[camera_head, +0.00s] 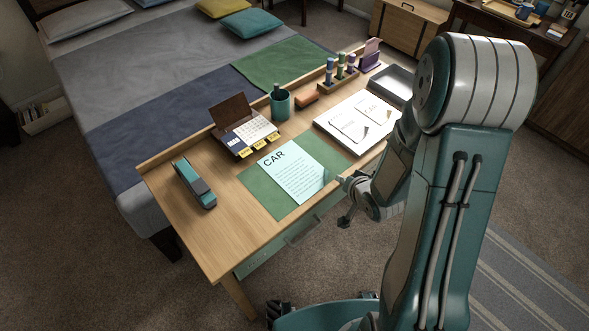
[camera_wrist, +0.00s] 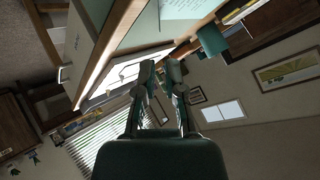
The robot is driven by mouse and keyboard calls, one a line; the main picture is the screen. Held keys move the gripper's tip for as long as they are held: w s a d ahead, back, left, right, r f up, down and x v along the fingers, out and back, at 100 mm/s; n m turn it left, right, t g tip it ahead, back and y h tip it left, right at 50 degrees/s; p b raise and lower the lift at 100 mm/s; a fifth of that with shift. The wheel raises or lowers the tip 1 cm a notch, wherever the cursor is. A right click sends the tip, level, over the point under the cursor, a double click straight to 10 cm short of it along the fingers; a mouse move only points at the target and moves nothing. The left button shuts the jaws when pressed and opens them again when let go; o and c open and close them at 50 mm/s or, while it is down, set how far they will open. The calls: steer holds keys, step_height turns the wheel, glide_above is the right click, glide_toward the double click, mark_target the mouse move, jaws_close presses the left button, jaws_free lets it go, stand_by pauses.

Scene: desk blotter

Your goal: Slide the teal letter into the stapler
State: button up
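The teal letter (camera_head: 292,172), a pale sheet headed "CAR", lies flat on the green blotter (camera_head: 258,192) at the desk's front edge. Part of it also shows at the top of the wrist view (camera_wrist: 186,8). The teal and black stapler (camera_head: 194,184) lies at the left end of the desk, apart from the letter. My gripper (camera_head: 345,200) is by the desk's front edge, just right of the letter's lower right corner. In the wrist view its two fingers (camera_wrist: 160,68) stand apart with nothing between them. Whether a finger touches the letter cannot be told.
A desk calendar (camera_head: 246,130) with yellow tabs stands behind the letter. Bare desk (camera_head: 222,238) lies between stapler and blotter.

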mark_target(329, 172)
steer(key=x, duration=0.5)
steer(key=shift+w+d+f, duration=0.15)
steer(key=shift+d+f, duration=0.1)
steer(key=shift+f, duration=0.05)
steer(key=x, duration=0.2)
steer(key=a+x, duration=0.1)
steer(key=x, duration=0.2)
steer(key=shift+w+r, duration=0.1)
steer(key=shift+w, duration=0.1)
steer(key=shift+d, duration=0.2)
jaws_close()
